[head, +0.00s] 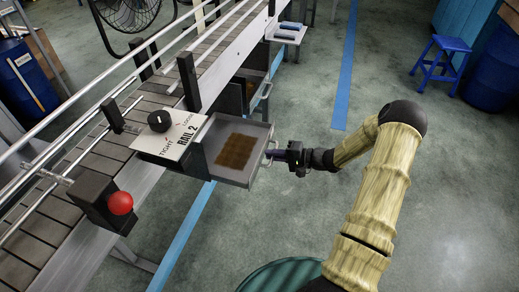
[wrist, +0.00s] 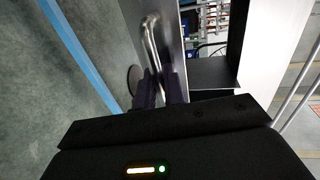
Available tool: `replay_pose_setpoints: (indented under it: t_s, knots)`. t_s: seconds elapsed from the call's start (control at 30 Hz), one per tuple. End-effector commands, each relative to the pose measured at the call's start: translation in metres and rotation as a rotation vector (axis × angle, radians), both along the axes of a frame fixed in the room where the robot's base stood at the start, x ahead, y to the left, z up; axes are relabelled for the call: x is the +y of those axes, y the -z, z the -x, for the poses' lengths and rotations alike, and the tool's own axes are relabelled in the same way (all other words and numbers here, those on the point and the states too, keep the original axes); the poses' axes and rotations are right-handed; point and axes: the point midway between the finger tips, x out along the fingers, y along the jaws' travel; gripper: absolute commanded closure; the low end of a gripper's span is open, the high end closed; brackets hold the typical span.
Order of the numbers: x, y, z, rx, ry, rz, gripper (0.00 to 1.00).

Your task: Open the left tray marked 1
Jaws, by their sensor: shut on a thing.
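A grey metal tray (head: 255,132) is slid out from under the conveyor, beside the RAIL 2 plate, and its inside shows. A brown patch (head: 237,151) lies on its floor. No number mark on it is visible. My gripper (head: 279,154) is shut on the tray's bar handle (head: 270,147), at the tray's outer face. In the wrist view the shiny handle (wrist: 151,38) runs down to between my dark fingers (wrist: 158,90). The tray's face stands just right of the handle there.
A second tray (head: 261,93) with a handle is farther along the conveyor (head: 60,165). A RAIL 2 plate with a black knob (head: 159,121) and a red button (head: 120,203) are on the near side. A green drum top (head: 282,275) is at the bottom.

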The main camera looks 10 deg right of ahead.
Motion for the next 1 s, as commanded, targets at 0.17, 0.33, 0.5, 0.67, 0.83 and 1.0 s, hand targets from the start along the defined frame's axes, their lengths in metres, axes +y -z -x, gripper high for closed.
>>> replay_pose_setpoints:
  t_s: [0.17,0.33,0.5,0.67,0.83,1.0]
  knots:
    - [-0.051,0.001,0.031,0.004,0.006,0.003,1.00]
    - [-0.082,0.001,0.050,0.003,0.002,0.003,1.00]
    - [-0.099,0.001,0.061,0.003,0.002,0.002,1.00]
    - [-0.102,0.001,0.063,0.003,-0.001,0.001,1.00]
    - [-0.102,0.001,0.063,0.004,-0.002,0.001,1.00]
    - [-0.102,0.001,0.063,0.002,-0.001,0.001,0.76]
